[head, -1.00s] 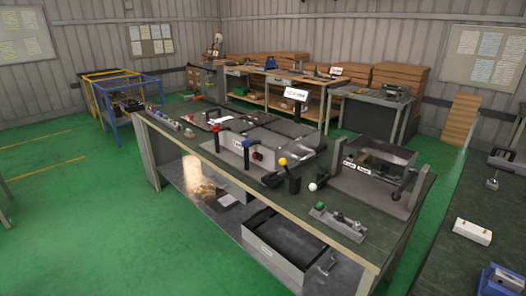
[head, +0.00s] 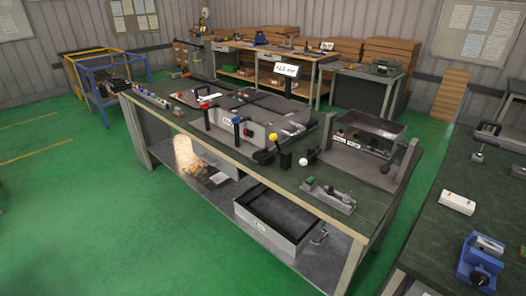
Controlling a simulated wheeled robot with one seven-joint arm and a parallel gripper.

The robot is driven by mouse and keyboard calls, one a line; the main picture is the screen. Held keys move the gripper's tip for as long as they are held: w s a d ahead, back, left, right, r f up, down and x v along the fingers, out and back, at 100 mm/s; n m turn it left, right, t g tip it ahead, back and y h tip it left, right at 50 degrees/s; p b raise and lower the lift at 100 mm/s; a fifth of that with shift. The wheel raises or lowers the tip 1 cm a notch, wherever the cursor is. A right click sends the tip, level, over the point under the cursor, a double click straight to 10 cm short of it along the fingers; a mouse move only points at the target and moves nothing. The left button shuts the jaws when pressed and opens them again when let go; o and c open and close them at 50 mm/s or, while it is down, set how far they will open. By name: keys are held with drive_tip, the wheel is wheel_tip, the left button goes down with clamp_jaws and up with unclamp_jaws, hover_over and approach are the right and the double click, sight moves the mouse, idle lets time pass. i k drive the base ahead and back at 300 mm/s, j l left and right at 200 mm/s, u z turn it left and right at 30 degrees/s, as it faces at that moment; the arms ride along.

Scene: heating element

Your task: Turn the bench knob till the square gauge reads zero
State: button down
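The workbench (head: 215,145) stands in the middle of the head view with several controls on top. A grey box on it (head: 222,122) carries a red-topped lever (head: 205,106), a blue-topped lever (head: 237,120) and a small red knob (head: 247,133). A yellow ball-topped lever (head: 273,138) and a white ball knob (head: 303,162) are to its right. I cannot tell which of these is the bench knob. A tilted white display (head: 286,69) stands behind the box; its characters are too small to read surely. I cannot pick out a square gauge. My gripper is not in view.
A lower shelf holds an open grey tray (head: 272,222) and a warm glow (head: 188,155). A second bench (head: 440,235) at the right bears a blue vise (head: 482,258) and a white block (head: 457,203). Green floor (head: 110,235) is clear at the left and front.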

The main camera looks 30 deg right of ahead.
sight(264, 152)
drive_tip(key=i+j+z, duration=0.1)
drive_tip(key=i+j, duration=0.25)
drive_tip(key=i+j+z, duration=0.1)
drive_tip(key=i+j, duration=0.35)
drive_tip(key=i+j+z, duration=0.15)
drive_tip(key=i+j, duration=0.25)
drive_tip(key=i+j+z, duration=0.1)
drive_tip(key=i+j, duration=0.35)
drive_tip(key=i+j+z, duration=0.1)
drive_tip(key=i+j, duration=0.3)
drive_tip(key=j, duration=0.15)
drive_tip(key=i+j+z, duration=0.1)
drive_tip(key=i+j, duration=0.25)
drive_tip(key=j, duration=0.2)
